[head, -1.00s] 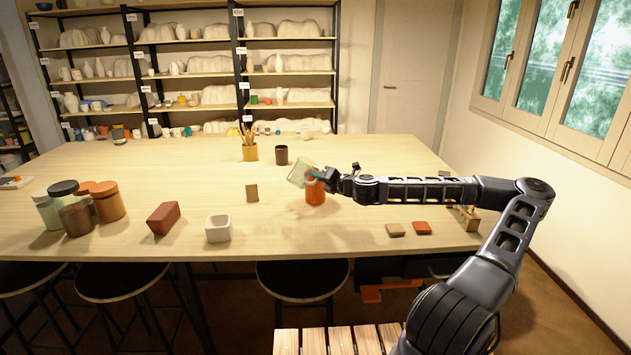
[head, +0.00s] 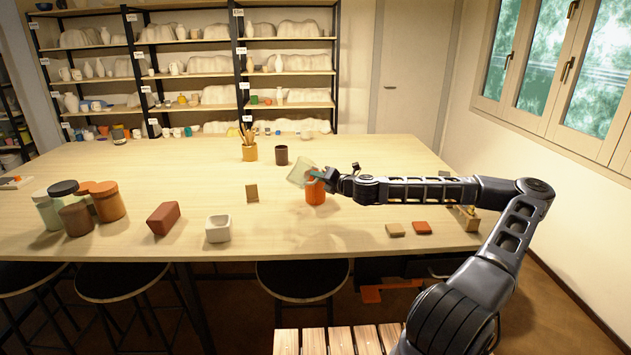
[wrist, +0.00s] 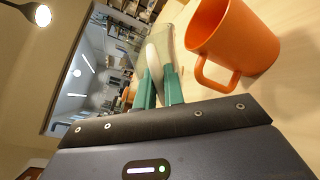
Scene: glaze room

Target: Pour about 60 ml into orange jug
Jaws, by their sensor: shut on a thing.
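The orange jug (head: 316,192) stands upright on the table, right of its middle. In the wrist view the orange jug (wrist: 235,45) shows its open mouth and a handle; its inside bottom is hidden. My gripper (head: 325,177) is shut on a pale, see-through vessel (head: 301,173), held tilted just above and beside the jug. In the wrist view my green-tipped fingers (wrist: 160,85) close on the pale vessel (wrist: 158,45), close to the jug's rim. I cannot see a stream or the liquid level.
A white square bowl (head: 218,230), a red-brown block (head: 163,218) and several lidded jars (head: 107,201) stand at the left front. A dark cup (head: 281,155) and a brush pot (head: 249,152) stand behind. The table (head: 365,225) is clear in front of the jug.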

